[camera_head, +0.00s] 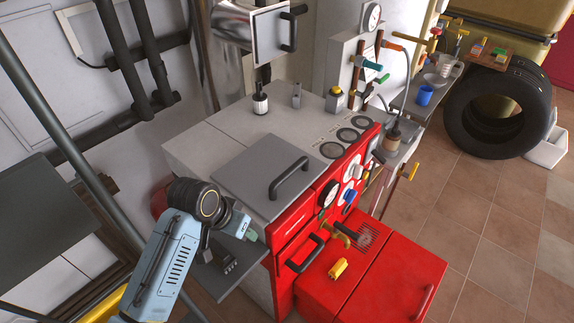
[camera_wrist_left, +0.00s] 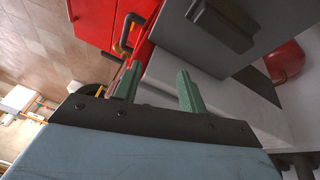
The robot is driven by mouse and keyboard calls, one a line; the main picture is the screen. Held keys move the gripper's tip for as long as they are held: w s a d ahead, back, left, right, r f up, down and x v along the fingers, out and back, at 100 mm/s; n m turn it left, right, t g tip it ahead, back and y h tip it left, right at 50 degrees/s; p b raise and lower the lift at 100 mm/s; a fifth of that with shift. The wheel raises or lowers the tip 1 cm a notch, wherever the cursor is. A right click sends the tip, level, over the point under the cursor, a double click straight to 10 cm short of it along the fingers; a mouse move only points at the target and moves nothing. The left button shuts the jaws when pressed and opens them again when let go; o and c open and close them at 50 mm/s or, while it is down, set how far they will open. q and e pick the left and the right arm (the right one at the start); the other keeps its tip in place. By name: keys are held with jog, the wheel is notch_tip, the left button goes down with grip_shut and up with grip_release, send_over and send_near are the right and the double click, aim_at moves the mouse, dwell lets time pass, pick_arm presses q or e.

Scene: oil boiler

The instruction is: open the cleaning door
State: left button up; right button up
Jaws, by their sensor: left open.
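The red-fronted boiler stands in the middle of the head view. A grey plate-like door (camera_head: 240,178) with a black bar handle (camera_head: 289,179) lies on its top and appears closed. The red front has another black handle (camera_head: 305,254). No label shows which one is the cleaning door. My left gripper (camera_head: 251,233) is at the boiler's near left corner, below the grey door. Its green fingers (camera_wrist_left: 160,91) are apart, with nothing between them. My right gripper is not in view.
A red box (camera_head: 385,281) stands in front of the boiler, bearing a small yellow object (camera_head: 338,268). Gauges and a brass tap (camera_head: 341,230) project from the front. A metal door (camera_head: 272,34) hangs above. Tiled floor is clear at the right.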

pick_arm(q)
jog(key=shift+m+h, duration=0.3)
jog(key=shift+m, duration=0.2)
jog(key=w+r, duration=0.1)
jog(key=w, duration=0.1)
jog(key=w+d+r, duration=0.1)
jog(key=w+r, duration=0.1)
jog(key=w, duration=0.1)
jog(key=w+d+r, duration=0.1)
jog(key=w+r, duration=0.1)
jog(key=w, duration=0.1)
jog(key=shift+d+r, duration=0.25)
jog(key=m, duration=0.1)
send_near(290, 168)
notch_tip(290, 168, up, 4)
jog(key=a, duration=0.2)
jog(key=shift+g+h, duration=0.3)
jog(key=shift+h, duration=0.1)
jog(key=x, duration=0.6)
jog(key=b+x, duration=0.1)
jog(key=x, duration=0.6)
jog(key=shift+s+a+f, duration=0.15)
jog(key=shift+s+a, duration=0.05)
jog(key=shift+s, duration=0.05)
jog(key=shift+c, duration=0.3)
grip_shut()
